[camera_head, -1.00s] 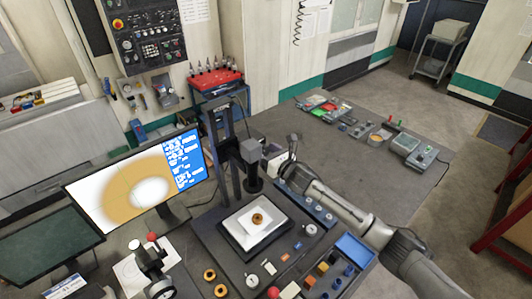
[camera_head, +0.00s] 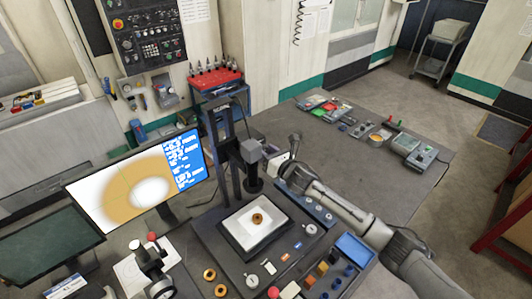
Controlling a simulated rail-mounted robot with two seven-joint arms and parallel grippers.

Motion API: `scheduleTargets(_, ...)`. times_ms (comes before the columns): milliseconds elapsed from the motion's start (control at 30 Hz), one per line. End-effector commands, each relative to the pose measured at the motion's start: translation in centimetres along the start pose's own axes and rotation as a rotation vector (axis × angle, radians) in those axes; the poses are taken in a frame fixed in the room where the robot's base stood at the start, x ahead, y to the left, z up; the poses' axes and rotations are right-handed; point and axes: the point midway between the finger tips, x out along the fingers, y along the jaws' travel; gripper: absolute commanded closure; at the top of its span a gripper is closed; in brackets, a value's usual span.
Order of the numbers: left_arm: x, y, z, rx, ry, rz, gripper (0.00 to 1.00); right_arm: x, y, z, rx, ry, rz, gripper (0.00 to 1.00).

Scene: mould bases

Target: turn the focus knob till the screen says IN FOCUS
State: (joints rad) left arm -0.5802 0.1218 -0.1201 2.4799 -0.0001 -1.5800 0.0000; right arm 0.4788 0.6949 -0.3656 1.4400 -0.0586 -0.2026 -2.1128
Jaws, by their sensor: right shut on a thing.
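The screen (camera_head: 125,199) at the left shows an orange ring with a pale centre on white; its outline looks soft. The blue panel (camera_head: 184,158) on its right side carries text too small to read. The microscope (camera_head: 252,168) stands on a dark base, its head over a white stage plate (camera_head: 240,232) that bears a small brown ring (camera_head: 257,218). My right gripper (camera_head: 281,164) is at the right side of the microscope head, shut on the focus knob, which is mostly hidden behind the gripper. My left gripper is not in view.
A dial gauge stand (camera_head: 150,262) is left of the base. Brass rings (camera_head: 210,275), coloured blocks and a blue tray (camera_head: 354,247) lie in front and to the right. A red tool rack (camera_head: 215,79) stands behind. The right part of the table has free room.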

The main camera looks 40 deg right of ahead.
Motion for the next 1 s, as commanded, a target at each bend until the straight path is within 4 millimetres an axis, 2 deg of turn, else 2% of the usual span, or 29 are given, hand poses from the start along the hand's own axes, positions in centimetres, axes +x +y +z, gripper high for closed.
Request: scheduleTargets(1000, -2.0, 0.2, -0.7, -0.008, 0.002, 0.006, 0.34, 0.0, 0.1, 0.1, 0.935, 0.000, 0.000, 0.80)
